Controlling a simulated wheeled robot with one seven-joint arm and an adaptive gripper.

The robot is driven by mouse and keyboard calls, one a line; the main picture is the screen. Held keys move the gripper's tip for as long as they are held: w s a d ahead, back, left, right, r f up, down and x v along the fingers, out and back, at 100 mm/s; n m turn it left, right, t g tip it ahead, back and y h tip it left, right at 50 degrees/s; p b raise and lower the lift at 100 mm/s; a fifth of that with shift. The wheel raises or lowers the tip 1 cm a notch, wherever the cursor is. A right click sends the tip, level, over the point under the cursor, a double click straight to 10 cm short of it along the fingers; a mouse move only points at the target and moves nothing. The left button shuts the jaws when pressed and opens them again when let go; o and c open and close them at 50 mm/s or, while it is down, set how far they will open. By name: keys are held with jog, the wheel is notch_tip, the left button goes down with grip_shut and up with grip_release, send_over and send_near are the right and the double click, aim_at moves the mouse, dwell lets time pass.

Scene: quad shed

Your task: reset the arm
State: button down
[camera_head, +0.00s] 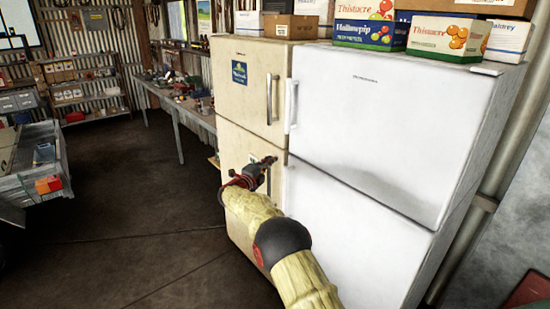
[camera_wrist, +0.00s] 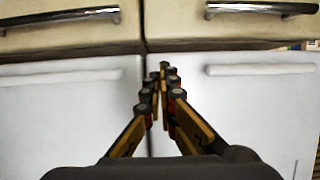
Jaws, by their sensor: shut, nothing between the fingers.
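My gripper (camera_head: 270,161) is stretched out in front of the cream fridge (camera_head: 250,60), near its door handles and the gap to the white fridge (camera_head: 370,120). In the wrist view my gripper's fingers (camera_wrist: 162,72) are closed together with nothing between them. Behind them in that view are white doors (camera_wrist: 60,110) with pale handles, and cream doors (camera_wrist: 180,25) with chrome handles (camera_wrist: 60,18). The fridge doors look shut. I cannot tell whether the fingertips touch a door.
Fruit boxes (camera_head: 370,33) stand on top of the fridges. A long workbench (camera_head: 180,103) with tools runs along the back wall. A metal cart (camera_head: 30,170) stands at the left, with shelves (camera_head: 85,90) behind it. The floor (camera_head: 130,220) between cart and fridges is clear.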

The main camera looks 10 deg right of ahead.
jog(key=s+a+f+n+y, duration=0.1)
jog(key=a+f+n+y, duration=1.1)
jog(key=a, duration=0.3)
jog(key=s+a+n+g+y, duration=0.25)
jog(key=s+n+g, duration=0.35)
jog(key=s, duration=0.6)
jog(key=s+d+r+n+g+h, duration=0.1)
jog(key=s+d+r+n+g, duration=0.15)
jog(key=s+d, duration=0.9)
jog(key=s+d+r+n+g+h, duration=0.1)
jog(key=s+d+r+n+g, duration=0.2)
jog(key=s, duration=1.8)
jog(key=s+d+r+n+g+h, duration=0.1)
jog(key=s+d+r+n, duration=0.45)
jog(key=s, duration=1.05)
jog(key=s+d+r+m+t, duration=0.3)
jog(key=s+d+r, duration=0.1)
jog(key=s+d, duration=0.2)
jog(key=shift+s+d+r+m+t, duration=0.2)
jog(key=shift+d+r+m+t, duration=0.15)
jog(key=shift+d+m, duration=0.1)
